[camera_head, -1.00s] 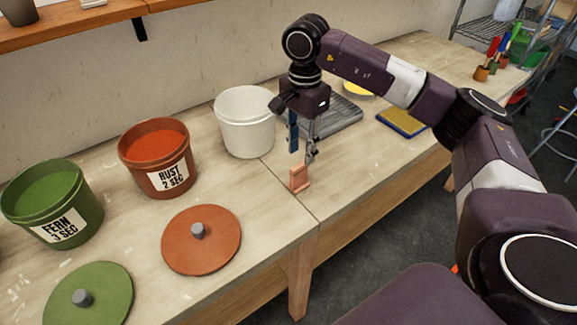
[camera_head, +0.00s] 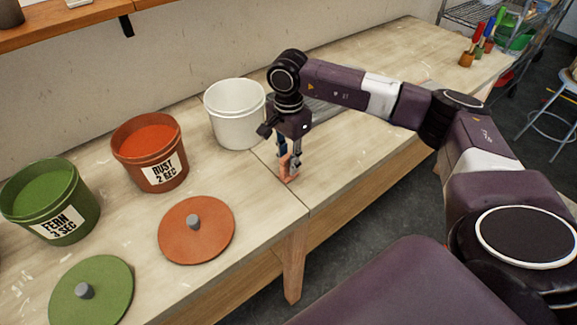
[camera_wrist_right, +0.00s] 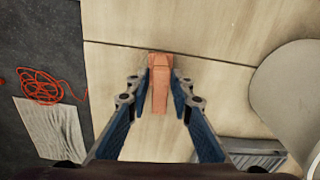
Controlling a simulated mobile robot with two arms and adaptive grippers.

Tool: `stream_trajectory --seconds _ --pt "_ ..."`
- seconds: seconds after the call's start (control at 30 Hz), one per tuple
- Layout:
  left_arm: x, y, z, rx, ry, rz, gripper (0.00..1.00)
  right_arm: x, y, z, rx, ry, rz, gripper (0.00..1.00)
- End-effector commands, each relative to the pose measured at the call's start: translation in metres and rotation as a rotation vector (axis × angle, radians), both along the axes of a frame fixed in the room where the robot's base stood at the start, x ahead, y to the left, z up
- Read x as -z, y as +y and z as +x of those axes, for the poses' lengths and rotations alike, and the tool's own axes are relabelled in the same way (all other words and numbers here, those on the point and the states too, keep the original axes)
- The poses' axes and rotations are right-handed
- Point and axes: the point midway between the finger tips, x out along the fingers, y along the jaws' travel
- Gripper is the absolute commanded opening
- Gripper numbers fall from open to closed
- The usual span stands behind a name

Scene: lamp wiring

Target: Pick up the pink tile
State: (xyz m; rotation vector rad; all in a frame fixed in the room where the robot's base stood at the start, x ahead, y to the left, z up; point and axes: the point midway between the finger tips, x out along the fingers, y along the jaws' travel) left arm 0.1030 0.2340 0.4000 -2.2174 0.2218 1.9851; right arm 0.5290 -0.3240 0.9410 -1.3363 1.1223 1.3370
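The pink tile (camera_head: 291,178) stands on the workbench near its front edge, beside the seam between two bench tops. My right gripper (camera_head: 289,163) is down over it, pointing downward, and partly hides it in the head view. In the right wrist view the tile (camera_wrist_right: 160,84) lies between the two blue fingers (camera_wrist_right: 161,95), one on each side. The fingers look apart, with a narrow gap to the tile; no firm contact shows. My left gripper is not in view.
A white bucket (camera_head: 235,118) stands behind the gripper. A rust bucket (camera_head: 150,155) and a fern-green bucket (camera_head: 52,205) stand to the left. A rust lid (camera_head: 196,240) and a green lid (camera_head: 95,302) lie in front. A grey tray (camera_head: 322,112) is partly hidden behind my arm.

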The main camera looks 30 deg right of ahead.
Motion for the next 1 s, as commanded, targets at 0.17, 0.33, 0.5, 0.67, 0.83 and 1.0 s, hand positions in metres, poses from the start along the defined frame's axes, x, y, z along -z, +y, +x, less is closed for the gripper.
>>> stream_trajectory --seconds 0.17,0.33,0.5,0.67,0.83,1.0 --pt "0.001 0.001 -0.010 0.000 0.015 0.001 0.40 0.000 0.000 0.000 0.000 0.000 0.000 0.00" --pt "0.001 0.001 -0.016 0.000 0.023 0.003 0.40 -0.001 0.000 0.000 0.000 -0.001 0.000 0.00" --pt "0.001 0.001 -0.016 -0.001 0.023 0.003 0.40 -0.001 0.000 0.000 0.000 -0.001 0.000 0.00" --pt "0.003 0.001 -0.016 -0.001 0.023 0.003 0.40 -0.007 0.000 0.001 0.000 -0.002 0.000 0.00" --pt "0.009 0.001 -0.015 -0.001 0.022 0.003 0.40 -0.029 0.000 0.002 -0.001 -0.006 0.001 0.00" --pt "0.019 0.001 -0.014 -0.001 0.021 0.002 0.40 -0.071 0.001 0.003 -0.001 -0.010 0.002 0.00"
